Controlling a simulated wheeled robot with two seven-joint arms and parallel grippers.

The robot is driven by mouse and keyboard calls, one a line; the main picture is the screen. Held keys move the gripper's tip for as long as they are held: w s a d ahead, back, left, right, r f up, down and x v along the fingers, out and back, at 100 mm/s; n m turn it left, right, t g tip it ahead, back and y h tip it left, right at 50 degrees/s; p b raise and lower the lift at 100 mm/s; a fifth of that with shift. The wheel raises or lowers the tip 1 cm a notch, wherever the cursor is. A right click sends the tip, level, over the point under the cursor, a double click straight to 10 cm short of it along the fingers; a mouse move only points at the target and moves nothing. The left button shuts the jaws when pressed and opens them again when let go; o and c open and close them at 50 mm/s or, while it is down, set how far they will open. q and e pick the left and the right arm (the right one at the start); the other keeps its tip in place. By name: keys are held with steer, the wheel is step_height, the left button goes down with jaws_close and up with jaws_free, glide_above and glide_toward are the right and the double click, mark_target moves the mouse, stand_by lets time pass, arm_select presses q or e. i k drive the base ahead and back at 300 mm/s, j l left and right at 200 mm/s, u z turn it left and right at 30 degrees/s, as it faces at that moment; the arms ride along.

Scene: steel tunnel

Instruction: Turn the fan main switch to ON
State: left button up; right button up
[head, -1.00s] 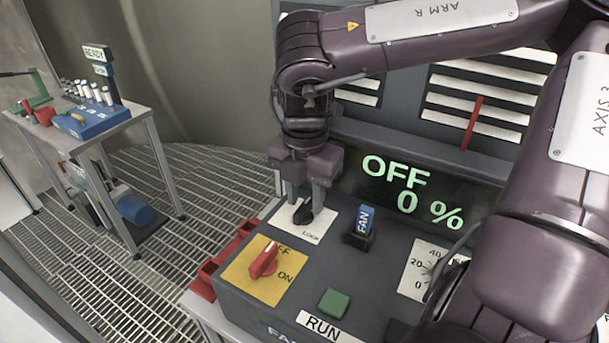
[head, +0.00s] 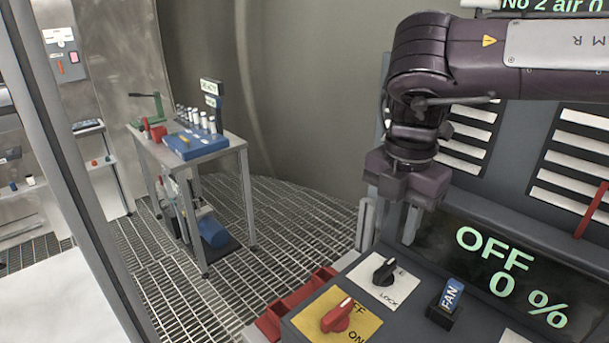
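The fan main switch is a red rotary knob (head: 338,316) on a yellow plate (head: 366,325) marked OFF and ON. Its white-tipped end points up and right, towards the OFF lettering. Behind it, a black knob (head: 384,271) sits on a white plate (head: 373,289) marked LOCK; its light mark points up and right, away from that word. The display (head: 500,262) reads OFF and 0 %. My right gripper (head: 390,232) hangs above and behind the black knob, fingers apart, nothing between them. My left gripper is out of view.
A blue FAN tag (head: 450,296) stands on the console right of the knobs. A red tray (head: 298,300) runs along the console's left edge. A side table (head: 232,141) with small bottles stands at the left, beyond open grating floor (head: 255,240).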

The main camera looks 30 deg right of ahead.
mark_target(336, 320)
steer(key=k+j, duration=0.55)
steer(key=j, duration=0.2)
steer(key=k+j, duration=0.6)
steer(key=j, duration=0.1)
